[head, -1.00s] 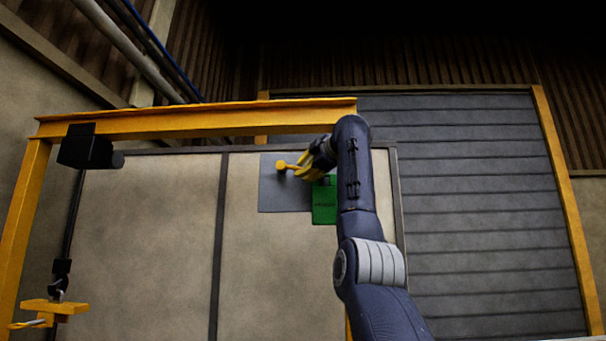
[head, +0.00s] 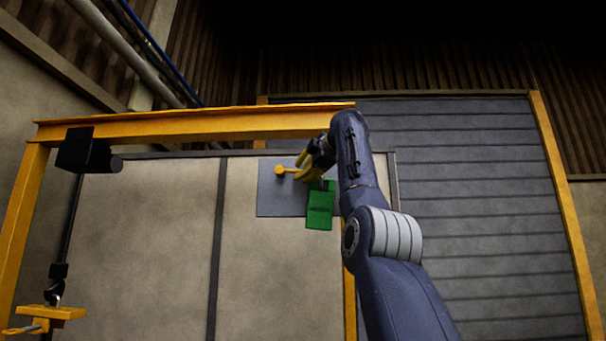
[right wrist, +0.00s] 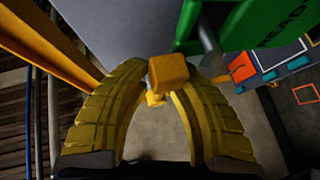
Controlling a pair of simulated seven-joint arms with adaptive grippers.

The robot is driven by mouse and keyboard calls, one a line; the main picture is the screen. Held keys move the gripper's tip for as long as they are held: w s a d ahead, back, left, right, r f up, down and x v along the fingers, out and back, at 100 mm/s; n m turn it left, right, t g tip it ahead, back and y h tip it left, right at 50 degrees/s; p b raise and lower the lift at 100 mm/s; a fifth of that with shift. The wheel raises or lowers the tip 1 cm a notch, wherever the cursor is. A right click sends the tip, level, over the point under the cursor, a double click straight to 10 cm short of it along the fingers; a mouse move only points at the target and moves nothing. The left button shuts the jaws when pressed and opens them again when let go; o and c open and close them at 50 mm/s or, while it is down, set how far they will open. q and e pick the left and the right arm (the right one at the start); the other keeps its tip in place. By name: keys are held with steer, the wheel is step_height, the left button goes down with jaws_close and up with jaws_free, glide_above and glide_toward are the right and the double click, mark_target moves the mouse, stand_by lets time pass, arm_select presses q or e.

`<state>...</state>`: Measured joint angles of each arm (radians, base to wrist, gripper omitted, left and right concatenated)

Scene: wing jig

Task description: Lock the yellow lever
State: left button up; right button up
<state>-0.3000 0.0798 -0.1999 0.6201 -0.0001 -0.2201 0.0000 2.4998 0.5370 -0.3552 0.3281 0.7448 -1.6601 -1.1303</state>
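The yellow lever (head: 281,170) is on a grey plate (head: 281,199) on the far panel, its round end to the left and its bar running right to my right gripper (head: 304,168). In the right wrist view, the lever's block-like end (right wrist: 168,70) sits between the fingertips of my right gripper (right wrist: 165,82), which look closed against its sides. A smaller yellow part shows just beyond it. The far side of the grip is hidden. My left gripper is in neither view.
A yellow beam (head: 190,124) runs above. A black unit (head: 85,150) and a yellow clamp-like piece (head: 50,312) are at left.

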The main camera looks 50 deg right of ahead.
steer(key=shift+o, duration=0.9)
steer(key=shift+s+a+r, duration=0.1)
steer(key=shift+s+a, duration=0.05)
steer(key=o, duration=0.4)
steer(key=shift+v, duration=5.9)
